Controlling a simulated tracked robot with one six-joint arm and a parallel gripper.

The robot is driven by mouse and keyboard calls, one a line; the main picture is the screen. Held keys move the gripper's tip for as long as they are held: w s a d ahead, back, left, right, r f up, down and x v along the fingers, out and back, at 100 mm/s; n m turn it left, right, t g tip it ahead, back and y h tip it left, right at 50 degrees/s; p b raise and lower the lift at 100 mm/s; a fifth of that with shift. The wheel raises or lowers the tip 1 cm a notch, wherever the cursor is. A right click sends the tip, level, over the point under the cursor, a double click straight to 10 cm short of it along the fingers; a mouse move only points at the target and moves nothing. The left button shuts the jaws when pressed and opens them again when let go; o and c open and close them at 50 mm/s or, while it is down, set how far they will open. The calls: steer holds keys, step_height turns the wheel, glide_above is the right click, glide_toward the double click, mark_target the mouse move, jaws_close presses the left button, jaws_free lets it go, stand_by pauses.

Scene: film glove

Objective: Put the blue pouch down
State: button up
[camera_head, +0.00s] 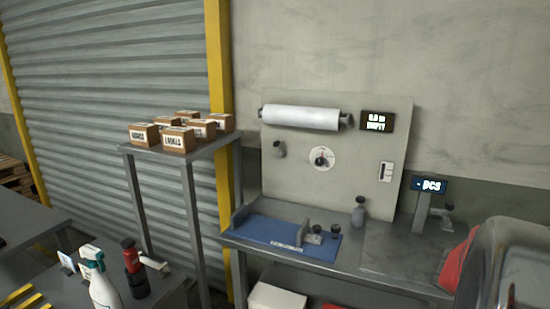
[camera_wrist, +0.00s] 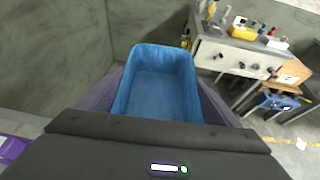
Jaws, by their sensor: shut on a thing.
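The blue pouch (camera_wrist: 157,82) fills the middle of the wrist view. It looks like an open-topped blue form with a rounded rim, and its inside appears empty. My gripper (camera_wrist: 160,100) is shut on it, with purple-grey fingers at its left and right sides. My dark wrist housing hides its near end. No surface shows touching the pouch, and its underside is hidden. I cannot make out the pouch or the gripper in the head view.
The head view shows a bench with a blue mat (camera_head: 285,238), a small bottle (camera_head: 359,211) and a PCS display (camera_head: 430,186). Small boxes (camera_head: 174,139) stand on a tall stand (camera_head: 138,150). A spray bottle (camera_head: 101,285) is at lower left. The wrist view shows a cluttered grey bench (camera_wrist: 236,58).

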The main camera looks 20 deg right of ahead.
steer(key=w+t, duration=0.1)
steer(key=w, duration=0.1)
steer(key=w+d+n+t+h, duration=0.1)
steer(key=w+n, duration=0.1)
steer(key=w, duration=0.1)
steer(key=shift+w+d+r+t, duration=0.1)
steer(key=shift+w+d+t, duration=0.2)
steer(key=shift+t, duration=0.1)
steer(key=w+a+f+n+t, duration=0.2)
steer(key=w+a+n+t, duration=0.15)
steer(key=w, duration=0.55)
steer(key=w+a+f+n+t, duration=0.1)
steer(key=w+a+n+t, duration=0.3)
steer(key=w, duration=0.5)
steer(key=w+a+f+n+t, duration=0.25)
steer(key=w+a, duration=0.35)
steer(key=w, duration=0.3)
steer(key=w+a+f+n+t+y, duration=0.2)
steer(key=w+a+n+t, duration=0.1)
steer(key=a, duration=0.9)
steer(key=w+a+f+n+t+y, duration=0.2)
steer(key=w+a, duration=0.3)
steer(key=a, duration=0.7)
steer(key=w+a+f+n+t+y, duration=0.2)
steer(key=w+a+n+t+y, duration=0.1)
steer(key=a, duration=0.9)
steer(key=shift+w+a+n+t+y, duration=0.3)
steer(key=shift+w+n, duration=0.55)
steer(key=shift+n, duration=0.25)
